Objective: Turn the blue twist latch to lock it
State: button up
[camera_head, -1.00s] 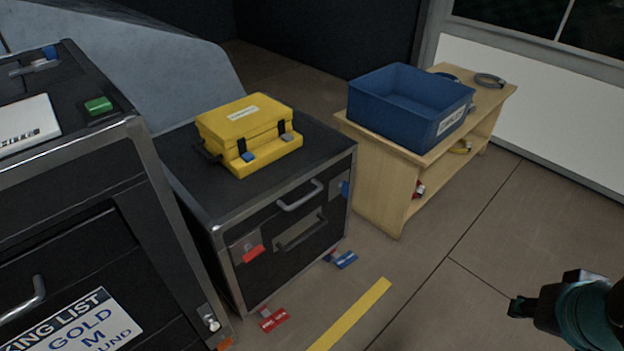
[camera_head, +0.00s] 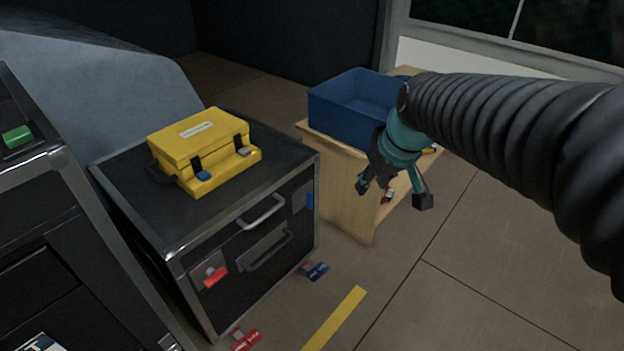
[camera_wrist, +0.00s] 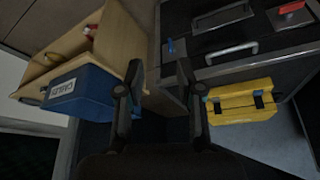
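The blue twist latch (camera_head: 309,200) is on the right end of the black case's front (camera_head: 262,262). It is small, and I cannot tell whether it is locked. In the wrist view the blue latch (camera_wrist: 171,46) lies between and beyond the fingertips. A red latch (camera_head: 215,277) is on the left end of the same front; it also shows in the wrist view (camera_wrist: 291,7). My gripper (camera_head: 392,193) is open and empty, to the right of the case and apart from the latch, in front of the wooden shelf. Its fingers are spread in the wrist view (camera_wrist: 160,70).
A yellow toolbox (camera_head: 200,150) sits on the case. A wooden shelf (camera_head: 345,200) with a blue bin (camera_head: 345,118) stands close behind my gripper. A blue tag (camera_head: 313,271) and a red tag (camera_head: 245,339) lie on the floor. Floor at the right front is clear.

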jog(key=w+a+f+n, duration=0.3)
jog(key=w+a+f, duration=0.15)
jog(key=w, duration=0.45)
jog(key=n+g+y, duration=0.1)
jog(key=n, duration=0.1)
send_near(311, 195)
jog(key=x, duration=1.1)
jog(key=shift+w+f+b, duration=0.1)
jog(key=shift+f+b, duration=0.05)
jog(key=shift+b, duration=0.15)
jog(key=shift+g+y, duration=0.3)
grip_shut()
